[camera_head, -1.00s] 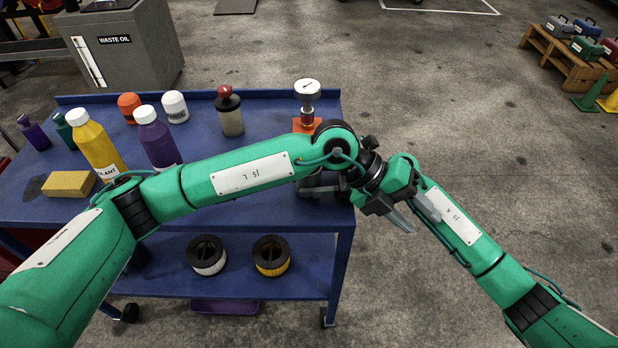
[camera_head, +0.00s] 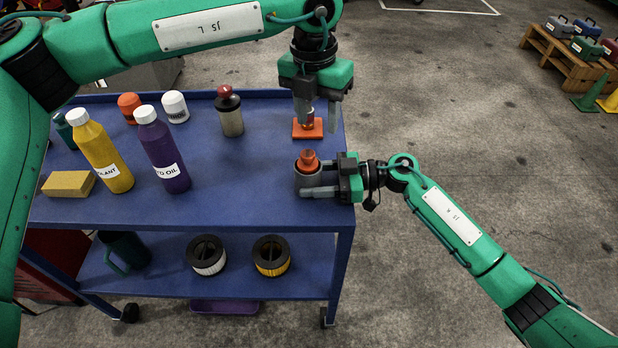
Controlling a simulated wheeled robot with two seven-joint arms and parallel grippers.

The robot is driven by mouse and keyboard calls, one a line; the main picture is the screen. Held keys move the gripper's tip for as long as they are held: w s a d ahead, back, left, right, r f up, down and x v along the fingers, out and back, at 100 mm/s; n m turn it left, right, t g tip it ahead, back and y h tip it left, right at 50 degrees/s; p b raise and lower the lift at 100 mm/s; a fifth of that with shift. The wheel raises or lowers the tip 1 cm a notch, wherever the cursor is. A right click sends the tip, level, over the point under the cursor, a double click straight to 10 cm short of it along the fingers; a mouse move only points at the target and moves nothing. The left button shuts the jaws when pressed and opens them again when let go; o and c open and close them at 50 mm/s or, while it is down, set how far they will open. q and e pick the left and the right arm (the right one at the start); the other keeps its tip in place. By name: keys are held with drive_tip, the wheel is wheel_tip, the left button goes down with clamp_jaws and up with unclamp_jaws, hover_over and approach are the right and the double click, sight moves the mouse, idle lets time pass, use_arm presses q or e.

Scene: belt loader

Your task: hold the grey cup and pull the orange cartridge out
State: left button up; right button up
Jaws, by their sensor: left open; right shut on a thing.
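The grey cup (camera_head: 309,180) stands upright near the right edge of the blue cart's top. The orange cartridge (camera_head: 308,157) sits in it with its orange top sticking out above the rim. My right gripper (camera_head: 312,181) comes in from the right, level, and is shut on the grey cup. My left gripper (camera_head: 316,112) points down, open, behind and above the cup in this view. Its fingers do not touch the cartridge. They overlap the metal stem above an orange base (camera_head: 307,130); I cannot tell whether they touch it.
The cart's middle is clear. Two filters (camera_head: 271,256) lie on the lower shelf.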

sight(308, 153)
use_arm(q)
drive_tip(key=shift+w+a+f+y, duration=0.1)
drive_tip(key=shift+a+y, duration=0.05)
drive_tip(key=shift+a, duration=0.3)
drive_tip(key=shift+w+a+y, duration=0.1)
drive_tip(key=shift+a+y, duration=0.05)
drive_tip(key=shift+a, duration=0.3)
drive_tip(key=shift+f, duration=4.4)
clamp_jaws()
drive_tip(key=shift+r, duration=0.7)
wheel_tip(308, 153, up, 8)
